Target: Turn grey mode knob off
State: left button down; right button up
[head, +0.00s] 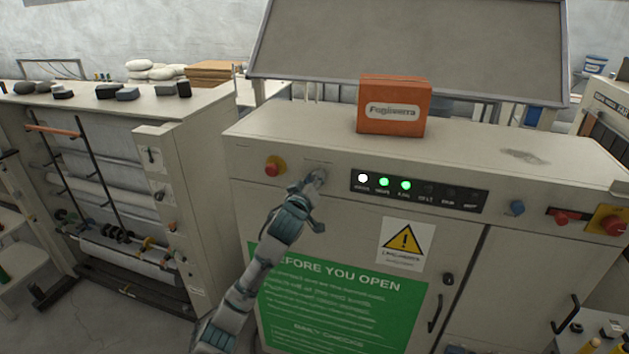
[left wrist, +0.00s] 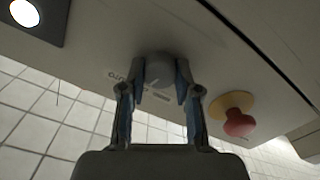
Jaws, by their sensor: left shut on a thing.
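The grey mode knob (left wrist: 158,71) sits on the front panel of the beige machine, with a label beside it in the left wrist view. My left gripper (left wrist: 158,92) has its two fingers on either side of the knob and is shut on it. In the head view my left gripper (head: 314,186) reaches the panel between the red button and the indicator strip and hides most of the knob. The exact pointer direction of the knob is hard to read. My right gripper is not in view.
A red emergency button on a yellow base (head: 274,166) is left of the knob. A black indicator strip (head: 418,191) with three lit lamps is to the right. A blue knob (head: 517,207) and a red switch (head: 563,217) are farther right. An orange box (head: 394,106) stands on top.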

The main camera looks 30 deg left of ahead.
pick_arm(q)
jog(key=n, duration=0.1)
jog(key=n+p, duration=0.1)
jog(key=n, duration=0.1)
jog(key=shift+f, duration=0.35)
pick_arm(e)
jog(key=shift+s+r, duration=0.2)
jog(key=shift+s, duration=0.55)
pick_arm(q)
jog(key=c, duration=1)
grip_release()
jog(key=shift+o, duration=0.9)
jog(key=shift+w+a, duration=0.1)
jog(key=shift+w, duration=0.05)
jog(key=shift+r, duration=0.1)
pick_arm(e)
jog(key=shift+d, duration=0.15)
pick_arm(q)
jog(key=v, duration=1.1)
jog(key=shift+s, duration=0.4)
